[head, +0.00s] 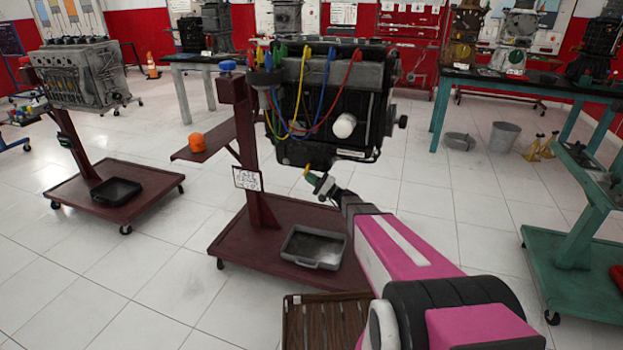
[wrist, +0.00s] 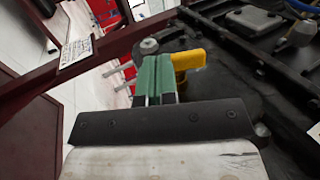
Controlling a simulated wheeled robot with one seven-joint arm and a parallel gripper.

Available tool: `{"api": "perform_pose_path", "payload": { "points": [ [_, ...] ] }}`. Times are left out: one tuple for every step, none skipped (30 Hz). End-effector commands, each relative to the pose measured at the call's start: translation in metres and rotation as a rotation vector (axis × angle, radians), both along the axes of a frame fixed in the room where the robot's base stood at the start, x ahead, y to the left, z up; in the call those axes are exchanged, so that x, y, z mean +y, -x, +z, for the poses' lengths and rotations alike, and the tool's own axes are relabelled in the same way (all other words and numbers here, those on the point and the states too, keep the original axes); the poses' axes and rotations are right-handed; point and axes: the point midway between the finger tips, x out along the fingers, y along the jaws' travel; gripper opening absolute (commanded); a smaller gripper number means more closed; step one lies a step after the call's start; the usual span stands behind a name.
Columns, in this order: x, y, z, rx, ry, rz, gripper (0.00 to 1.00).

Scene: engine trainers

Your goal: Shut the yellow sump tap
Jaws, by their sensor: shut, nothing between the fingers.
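The yellow sump tap (head: 307,169) shows as a small yellow spot under the dark engine (head: 330,110) in the head view. In the wrist view the tap's yellow handle (wrist: 188,60) points sideways, just right of my green fingertips. My gripper (head: 320,182) is below the engine at the end of my pink arm. In the wrist view my gripper (wrist: 158,60) is shut and empty, its fingers side by side. The fingers look close beside the handle; I cannot tell if they touch it. The tap's body is partly hidden behind the handle and fingers.
The engine hangs on a maroon wheeled stand (head: 262,205) with a grey drain tray (head: 314,247) on its base. An orange container (head: 196,142) sits on the stand's side shelf. A slatted brown thing (head: 325,320) lies low in front. Open tiled floor lies left and right.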

Motion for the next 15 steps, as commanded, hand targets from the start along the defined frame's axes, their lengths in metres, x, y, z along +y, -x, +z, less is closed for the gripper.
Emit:
{"api": "perform_pose_path", "payload": {
  "points": [
    [0.001,-0.002,-0.003,-0.012,-0.032,0.0,0.0],
    [0.002,-0.002,-0.004,-0.02,-0.05,0.0,0.0],
    [0.003,-0.002,-0.004,-0.03,-0.076,0.0,0.0],
    [0.003,-0.003,-0.004,-0.038,-0.095,0.0,0.0],
    [0.004,-0.002,-0.003,-0.041,-0.101,0.001,0.0],
    [0.004,-0.002,-0.003,-0.04,-0.097,0.0,0.0],
    [0.005,-0.002,-0.003,-0.039,-0.096,0.0,0.0],
    [0.005,-0.002,-0.004,-0.039,-0.096,0.0,0.0],
    [0.006,-0.003,-0.004,-0.039,-0.095,0.0,0.0],
    [0.007,-0.003,-0.004,-0.039,-0.095,0.0,0.0],
    [0.008,-0.003,-0.005,-0.039,-0.095,0.0,0.0],
    [0.009,-0.004,-0.005,-0.039,-0.094,0.0,0.0],
    [0.01,-0.004,-0.005,-0.039,-0.094,0.0,0.0],
    [0.01,-0.004,-0.006,-0.039,-0.094,0.0,0.0],
    [0.012,-0.005,-0.006,-0.039,-0.094,0.0,0.0]
  ]
}}
